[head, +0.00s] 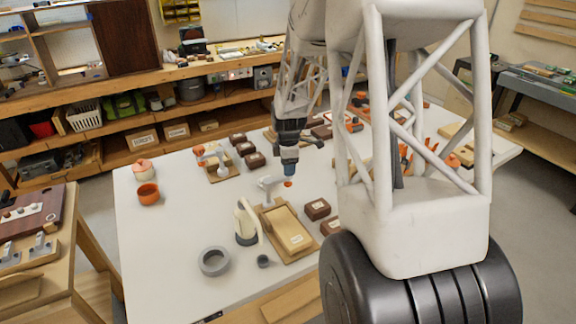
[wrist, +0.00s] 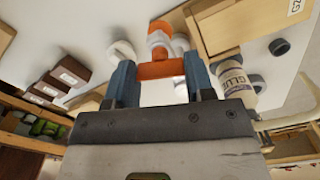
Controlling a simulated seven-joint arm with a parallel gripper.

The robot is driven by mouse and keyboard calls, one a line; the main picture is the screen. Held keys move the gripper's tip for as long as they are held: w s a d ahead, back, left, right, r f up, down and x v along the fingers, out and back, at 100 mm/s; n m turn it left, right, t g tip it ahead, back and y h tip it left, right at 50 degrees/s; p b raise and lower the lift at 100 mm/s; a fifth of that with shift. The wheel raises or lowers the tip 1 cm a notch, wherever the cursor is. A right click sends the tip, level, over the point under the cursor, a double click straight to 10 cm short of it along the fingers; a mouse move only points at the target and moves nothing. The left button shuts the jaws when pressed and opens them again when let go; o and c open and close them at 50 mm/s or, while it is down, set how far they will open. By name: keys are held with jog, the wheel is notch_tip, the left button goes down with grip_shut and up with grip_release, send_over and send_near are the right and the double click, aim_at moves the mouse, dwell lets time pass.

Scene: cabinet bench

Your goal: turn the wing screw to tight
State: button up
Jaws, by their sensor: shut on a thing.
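The wing screw (wrist: 161,69) is orange and sits between my gripper's blue fingers in the wrist view, with its bar spanning from one finger to the other. My gripper (wrist: 160,76) is shut on it. Behind the bar are a white body and another orange part. In the head view my gripper (head: 289,173) points down over the table, with a bit of orange (head: 288,183) just below its tips. A pale grey fixture (head: 268,186) stands beside it on the left. How far the screw is turned cannot be told.
A wooden tray (head: 302,250), a glue bottle (head: 245,222), a grey ring (head: 202,262) and a small dark cap (head: 263,261) lie near the gripper. Brown boxes (head: 317,209) stand to the right. An orange pot (head: 148,195) is at left. The table's left front is clear.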

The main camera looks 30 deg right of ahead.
jog(key=m, duration=0.4)
jog(key=shift+m, duration=0.3)
jog(key=m, duration=0.4)
jog(key=shift+m, duration=0.3)
jog(key=m, duration=1.3)
jog(key=shift+m, duration=0.3)
jog(key=m, duration=1.3)
